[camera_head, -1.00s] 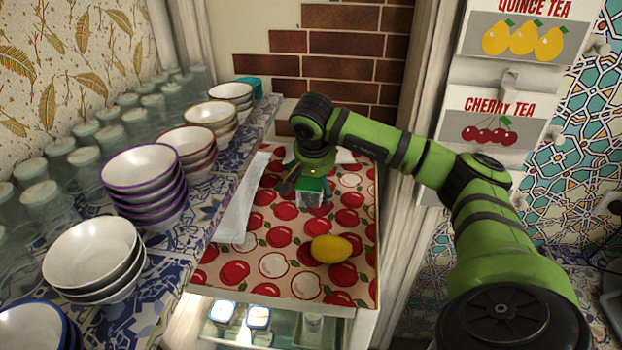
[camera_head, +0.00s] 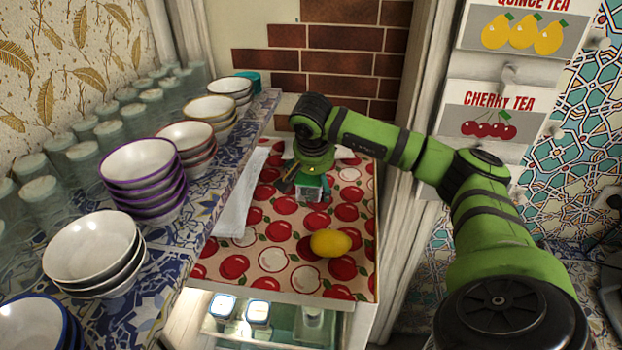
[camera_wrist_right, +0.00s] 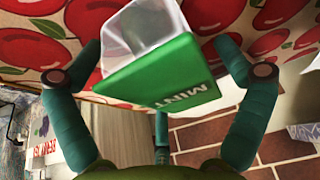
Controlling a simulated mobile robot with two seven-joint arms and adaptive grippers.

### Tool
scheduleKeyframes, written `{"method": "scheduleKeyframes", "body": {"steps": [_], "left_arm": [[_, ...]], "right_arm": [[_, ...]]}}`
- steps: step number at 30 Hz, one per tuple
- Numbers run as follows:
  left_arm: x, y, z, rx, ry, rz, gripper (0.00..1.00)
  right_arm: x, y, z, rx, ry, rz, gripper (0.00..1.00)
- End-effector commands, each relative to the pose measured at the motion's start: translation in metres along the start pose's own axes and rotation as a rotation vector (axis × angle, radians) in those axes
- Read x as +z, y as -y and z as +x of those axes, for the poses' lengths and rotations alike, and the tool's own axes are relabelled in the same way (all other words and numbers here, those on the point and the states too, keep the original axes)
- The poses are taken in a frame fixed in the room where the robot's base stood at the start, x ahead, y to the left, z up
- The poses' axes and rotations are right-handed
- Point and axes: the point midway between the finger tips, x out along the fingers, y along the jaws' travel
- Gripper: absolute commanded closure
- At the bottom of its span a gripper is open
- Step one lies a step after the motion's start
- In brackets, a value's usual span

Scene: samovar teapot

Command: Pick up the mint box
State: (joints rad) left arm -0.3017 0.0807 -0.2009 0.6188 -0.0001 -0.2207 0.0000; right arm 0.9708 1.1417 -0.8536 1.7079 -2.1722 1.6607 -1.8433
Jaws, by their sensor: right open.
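The mint box (camera_head: 310,190) has a green lid and clear sides and stands on the red apple-print cloth. In the right wrist view the mint box (camera_wrist_right: 160,75) shows its green face lettered "MINT", between my spread fingers. My right gripper (camera_head: 312,182) is over the box, coming from above and behind it. In the right wrist view my right gripper (camera_wrist_right: 165,75) is open, with a finger on each side of the box; I see a gap at each side. Whether any finger touches the box is hidden. My left gripper is not in view.
A yellow lemon (camera_head: 331,243) lies on the apple-print cloth (camera_head: 268,262), nearer than the box. A white folded cloth (camera_head: 241,200) lies to the left. Stacked bowls (camera_head: 143,178) and several glasses line the tiled shelf at left. A brick wall (camera_head: 340,50) stands behind.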

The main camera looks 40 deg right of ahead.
Motion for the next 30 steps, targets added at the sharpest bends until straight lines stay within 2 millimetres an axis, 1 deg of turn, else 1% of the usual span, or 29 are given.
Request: {"method": "scheduleKeyframes", "body": {"steps": [2,3,5,6,7,17,21,22,26,29,30], "left_arm": [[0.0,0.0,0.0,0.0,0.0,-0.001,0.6],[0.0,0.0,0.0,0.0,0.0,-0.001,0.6],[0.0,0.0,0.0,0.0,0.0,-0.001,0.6],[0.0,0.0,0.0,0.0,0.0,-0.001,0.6],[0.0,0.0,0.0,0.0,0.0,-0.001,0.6],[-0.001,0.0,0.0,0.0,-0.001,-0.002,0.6],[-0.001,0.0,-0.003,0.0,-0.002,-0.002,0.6],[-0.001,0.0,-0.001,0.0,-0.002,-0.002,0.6],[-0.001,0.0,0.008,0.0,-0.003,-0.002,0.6],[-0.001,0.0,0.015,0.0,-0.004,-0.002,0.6],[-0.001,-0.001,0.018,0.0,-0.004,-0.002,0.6]], "right_arm": [[0.0,0.0,0.0,0.001,0.0,0.0,0.0],[0.0,0.0,0.0,0.001,0.0,0.0,0.08],[0.0,0.0,0.0,0.001,0.0,0.0,0.32],[0.0,0.0,0.0,0.001,0.0,0.0,0.48],[0.0,0.0,0.0,0.001,0.0,0.0,0.55],[0.0,0.0,0.0,0.001,0.001,0.0,0.55],[-0.002,0.0,-0.006,0.001,0.001,0.0,0.55],[-0.003,0.0,-0.007,0.0,0.0,0.001,0.55],[-0.009,0.001,-0.021,-0.004,-0.003,0.001,0.55],[-0.018,0.001,-0.041,-0.007,-0.005,0.004,0.55],[-0.024,-0.009,-0.044,0.001,-0.004,0.007,0.55]]}}
